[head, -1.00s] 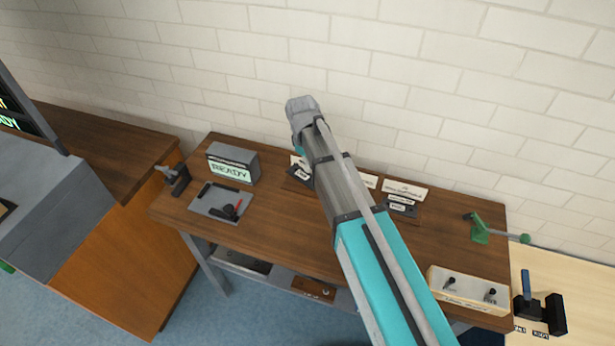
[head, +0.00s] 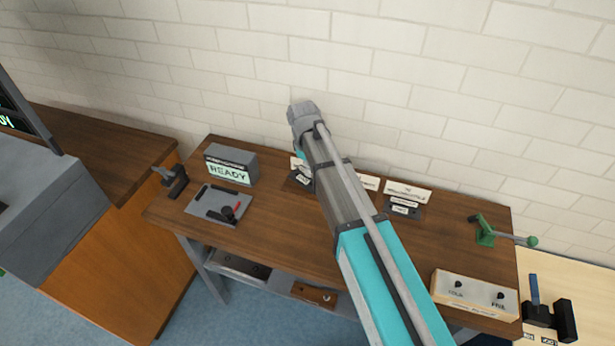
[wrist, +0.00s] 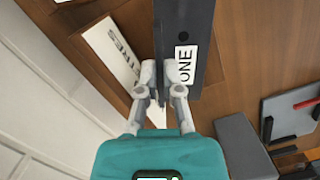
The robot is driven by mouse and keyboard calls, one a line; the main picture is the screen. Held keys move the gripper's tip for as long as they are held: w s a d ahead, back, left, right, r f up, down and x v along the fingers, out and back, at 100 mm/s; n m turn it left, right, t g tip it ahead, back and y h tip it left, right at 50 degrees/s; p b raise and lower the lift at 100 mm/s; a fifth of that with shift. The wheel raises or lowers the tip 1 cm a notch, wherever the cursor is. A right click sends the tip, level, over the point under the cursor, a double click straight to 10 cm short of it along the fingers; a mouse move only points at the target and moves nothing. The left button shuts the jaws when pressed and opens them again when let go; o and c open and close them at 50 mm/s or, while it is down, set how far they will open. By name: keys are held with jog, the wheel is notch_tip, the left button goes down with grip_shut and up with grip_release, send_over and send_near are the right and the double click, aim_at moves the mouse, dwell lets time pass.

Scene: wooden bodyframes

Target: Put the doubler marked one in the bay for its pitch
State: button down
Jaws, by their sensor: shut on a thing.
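In the wrist view, my gripper (wrist: 163,82) is shut on a long dark grey plate, the doubler (wrist: 200,50), with a white label reading ONE. The doubler runs up the picture from the fingertips. A white card (wrist: 112,52) with partly readable lettering lies beside it on the wall side. In the head view my arm hides the gripper. A dark piece with a small white label (head: 303,180) shows left of the arm; I cannot tell whether it is the doubler. To the right, a dark labelled piece (head: 404,208) lies before a white card (head: 408,190).
A green lever (head: 486,232) and a white switch box (head: 470,293) stand right. The brick wall runs close behind.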

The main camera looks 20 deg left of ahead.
jog(key=shift+f+b, duration=0.6)
jog(key=shift+f, duration=0.35)
jog(key=shift+f, duration=0.1)
jog(key=c, duration=1.1)
grip_release()
jog(key=shift+r, duration=0.25)
jog(key=r+p, duration=0.4)
jog(key=a+r+p, duration=0.1)
jog(key=r+p, duration=0.2)
jog(key=p, duration=0.1)
jog(key=w+r+p, duration=0.1)
jog(key=r+p, duration=0.3)
jog(key=shift+a+r, duration=0.25)
jog(key=shift+r, duration=0.1)
jog(key=shift+d, duration=0.15)
